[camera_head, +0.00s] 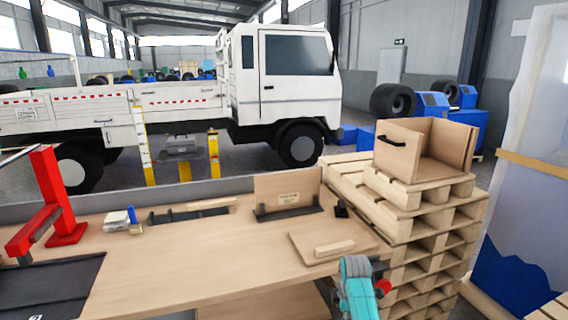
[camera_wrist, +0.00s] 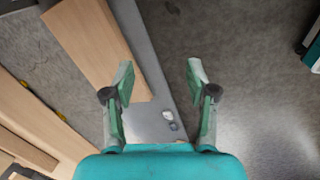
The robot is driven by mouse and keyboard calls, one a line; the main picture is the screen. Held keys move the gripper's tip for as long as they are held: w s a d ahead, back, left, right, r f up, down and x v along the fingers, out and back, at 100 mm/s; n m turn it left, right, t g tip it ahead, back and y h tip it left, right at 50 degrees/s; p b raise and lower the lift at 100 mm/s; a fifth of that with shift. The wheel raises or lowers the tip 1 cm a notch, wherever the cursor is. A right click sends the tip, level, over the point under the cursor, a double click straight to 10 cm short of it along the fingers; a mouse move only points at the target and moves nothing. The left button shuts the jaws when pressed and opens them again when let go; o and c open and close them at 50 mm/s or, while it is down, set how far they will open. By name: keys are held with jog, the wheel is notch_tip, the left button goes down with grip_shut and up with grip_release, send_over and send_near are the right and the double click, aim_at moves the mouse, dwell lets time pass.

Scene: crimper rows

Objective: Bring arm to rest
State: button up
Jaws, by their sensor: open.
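My gripper (camera_wrist: 159,80) shows in the wrist view with its two green fingers spread apart and nothing between them. Below and beyond the fingers are a grey strip and the grey floor. In the head view, part of my teal arm (camera_head: 357,285) shows at the bottom, right of centre, in front of the workbench (camera_head: 190,262). The fingertips cannot be made out in the head view.
A wooden open box (camera_head: 403,150) stands on stacked pallets (camera_head: 415,225) right of the bench. A red stand (camera_head: 55,205) is at the bench's left. A wooden board (camera_head: 320,248) lies near the bench's right end. A white truck (camera_head: 285,75) stands behind.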

jog(key=s+f+m+t, duration=0.3)
jog(key=s+f+m, duration=0.2)
jog(key=s+f, duration=1.1)
jog(key=s+f+m+t, duration=0.2)
jog(key=s, duration=0.6)
jog(key=s+f+m+t, duration=0.1)
jog(key=s+f+m, duration=0.1)
jog(key=s, duration=0.7)
jog(key=s+r+m+t, duration=0.2)
jog(key=s+r, duration=0.3)
jog(key=s, duration=0.4)
jog(key=s+r+m+t, duration=0.1)
jog(key=s+r+m, duration=0.1)
jog(key=s+r, duration=0.5)
jog(key=s+r+m+t, duration=0.3)
jog(key=s+r+m, duration=0.2)
jog(key=s+r, duration=0.8)
notch_tip(320, 180, up, 5)
jog(key=shift+s, duration=0.4)
